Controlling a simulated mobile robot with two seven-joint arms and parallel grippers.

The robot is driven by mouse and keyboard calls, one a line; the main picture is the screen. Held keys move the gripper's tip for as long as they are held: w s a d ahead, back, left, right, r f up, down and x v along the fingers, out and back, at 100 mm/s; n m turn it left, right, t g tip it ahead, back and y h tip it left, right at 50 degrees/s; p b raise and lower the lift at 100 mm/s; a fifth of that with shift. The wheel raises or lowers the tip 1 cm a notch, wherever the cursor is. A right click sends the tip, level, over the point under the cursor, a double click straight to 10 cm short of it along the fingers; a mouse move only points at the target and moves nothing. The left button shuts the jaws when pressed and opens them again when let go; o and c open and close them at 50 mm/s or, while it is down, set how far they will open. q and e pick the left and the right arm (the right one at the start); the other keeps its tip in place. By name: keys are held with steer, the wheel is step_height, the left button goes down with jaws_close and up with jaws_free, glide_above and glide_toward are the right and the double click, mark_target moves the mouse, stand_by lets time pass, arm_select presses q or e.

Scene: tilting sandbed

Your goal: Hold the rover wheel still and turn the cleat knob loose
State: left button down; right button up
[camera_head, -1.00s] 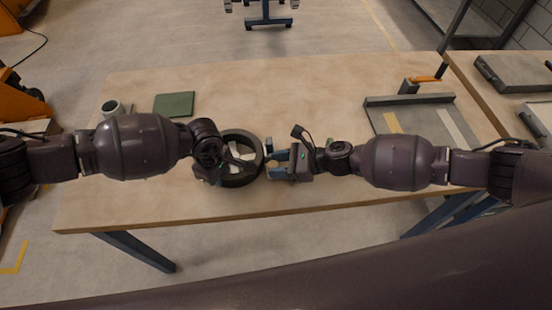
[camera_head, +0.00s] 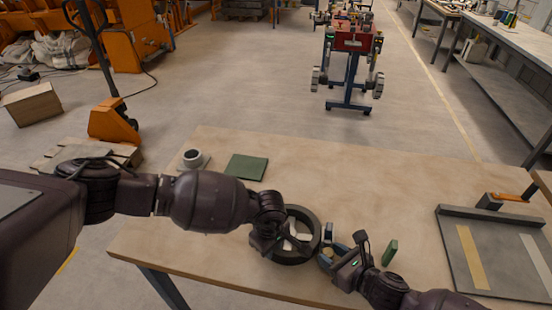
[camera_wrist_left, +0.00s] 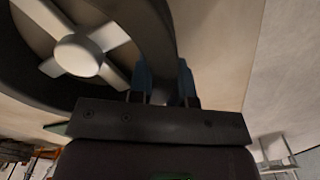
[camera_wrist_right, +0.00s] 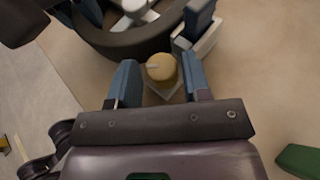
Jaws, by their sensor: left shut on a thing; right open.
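The rover wheel (camera_head: 315,222), a dark ring with pale spokes, lies flat near the table's front edge. Its hub and spokes (camera_wrist_left: 80,52) show in the left wrist view. My left gripper (camera_wrist_left: 163,85) is shut on the wheel's rim, one blue finger on each side. The cleat knob (camera_wrist_right: 161,67), round and brass-coloured, sits on a pale base just outside the rim in the right wrist view. My right gripper (camera_wrist_right: 162,85) is open, its blue fingers on either side of the knob; I cannot tell whether they touch it. In the head view, the right gripper partly hides the knob.
A blue-and-grey block (camera_wrist_right: 197,35) stands against the rim beside the knob. A green block (camera_head: 390,252) is right of my right gripper. A grey tray (camera_head: 450,255) is at right.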

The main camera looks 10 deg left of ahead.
steer(key=shift+s+a+m+t+h, duration=0.1)
steer(key=shift+a+m+t+h, duration=0.05)
steer(key=shift+m+t+h, duration=0.65)
steer(key=shift+s+a+m+t+h, duration=0.15)
steer(key=shift+m+t+h, duration=0.35)
steer(key=shift+m+h, duration=0.6)
steer(key=shift+a+m+t+h, duration=0.1)
steer(key=shift+m+t+h, duration=0.3)
steer(key=shift+m+h, duration=0.85)
steer(key=shift+a+m+h, duration=0.1)
steer(key=shift+m+h, duration=0.85)
steer(key=shift+h, duration=0.2)
